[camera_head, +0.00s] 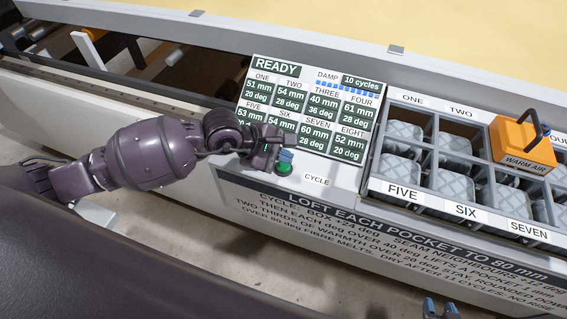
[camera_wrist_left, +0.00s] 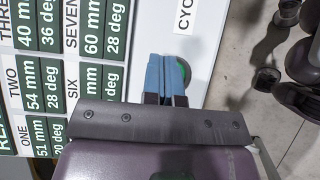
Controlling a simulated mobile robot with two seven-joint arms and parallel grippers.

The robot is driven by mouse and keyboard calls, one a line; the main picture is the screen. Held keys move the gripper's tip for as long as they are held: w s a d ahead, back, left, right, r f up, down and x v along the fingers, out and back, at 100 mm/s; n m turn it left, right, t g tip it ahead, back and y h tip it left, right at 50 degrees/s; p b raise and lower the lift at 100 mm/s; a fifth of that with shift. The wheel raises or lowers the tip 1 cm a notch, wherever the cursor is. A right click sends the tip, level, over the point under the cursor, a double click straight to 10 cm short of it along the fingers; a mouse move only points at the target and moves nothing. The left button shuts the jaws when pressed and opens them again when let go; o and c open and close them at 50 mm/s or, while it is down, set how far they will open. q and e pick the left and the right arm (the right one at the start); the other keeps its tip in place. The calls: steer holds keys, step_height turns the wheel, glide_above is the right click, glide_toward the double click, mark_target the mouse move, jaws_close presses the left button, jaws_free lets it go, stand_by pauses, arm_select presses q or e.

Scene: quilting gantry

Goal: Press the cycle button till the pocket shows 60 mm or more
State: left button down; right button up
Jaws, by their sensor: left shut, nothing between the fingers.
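The green cycle button (camera_head: 283,169) sits beside the CYCLE label (camera_head: 317,180). My left gripper (camera_head: 286,155) is shut and empty, its blue fingertips at the button. In the left wrist view the fingers (camera_wrist_left: 166,78) partly cover the button (camera_wrist_left: 185,72); I cannot tell whether they touch it. The display (camera_head: 308,105) reads READY and damp 10 cycles. Pocket three shows 40 mm and 36 deg, four 61 mm, seven 60 mm. The orange warm air box (camera_head: 522,142) sits over the third back-row compartment. My right gripper (camera_head: 440,309) is at the bottom edge, fingertips apart.
The pocket tray (camera_head: 377,165) holds grey quilted pockets in two rows to the right of the panel. An instruction board (camera_head: 400,228) runs along the front below. Yellow fabric (camera_head: 450,25) lies behind. The floor in front looks mostly clear.

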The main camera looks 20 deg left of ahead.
stand_by(0.4)
stand_by(0.6)
arm_select(q)
steer(key=shift+f, duration=0.1)
steer(key=shift+f, duration=0.3)
steer(key=shift+f+b, duration=0.15)
steer(key=shift+b, duration=0.15)
stand_by(0.3)
